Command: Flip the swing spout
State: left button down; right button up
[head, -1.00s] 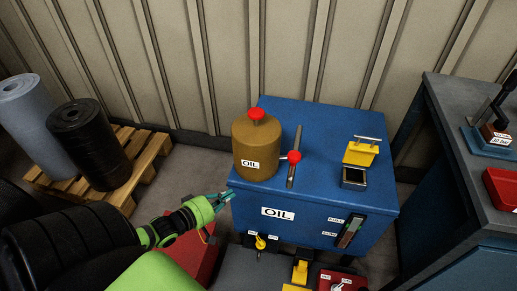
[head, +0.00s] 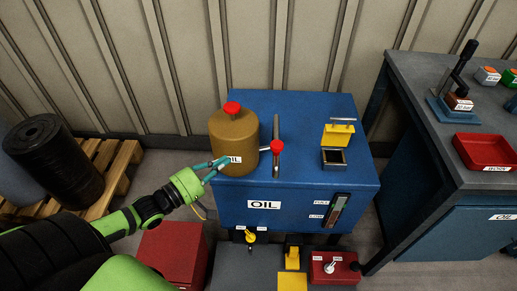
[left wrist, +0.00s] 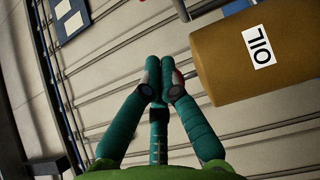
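A blue OIL cabinet (head: 240,187) carries a brown oil can (head: 232,150) with a red knob on top. A short metal arm with a red ball (head: 277,147) sticks out to the can's right, by an upright grey bar. On the cabinet's lower front is a small yellow swivel piece (head: 250,237) between two white labels; I cannot tell which part is the swing spout. My left gripper (head: 218,166) is at the can's lower left, fingertips close together. In the left wrist view the fingers (left wrist: 161,62) meet, empty, beside the can (left wrist: 225,65). My right gripper is not in view.
A yellow flap (head: 338,134) and a dark square opening stand on the cabinet's right. A red box (head: 172,252) is below left. A grey bench (head: 425,95) with a red tray (head: 485,151) is at right. Black rolls stand on a pallet (head: 120,165) at left.

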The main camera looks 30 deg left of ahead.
pick_arm(q)
jog(key=w+d+p, duration=0.1)
jog(key=w+d, duration=0.5)
jog(key=w, duration=0.3)
jog(key=shift+w+d, duration=0.2)
jog(key=shift+d, duration=0.1)
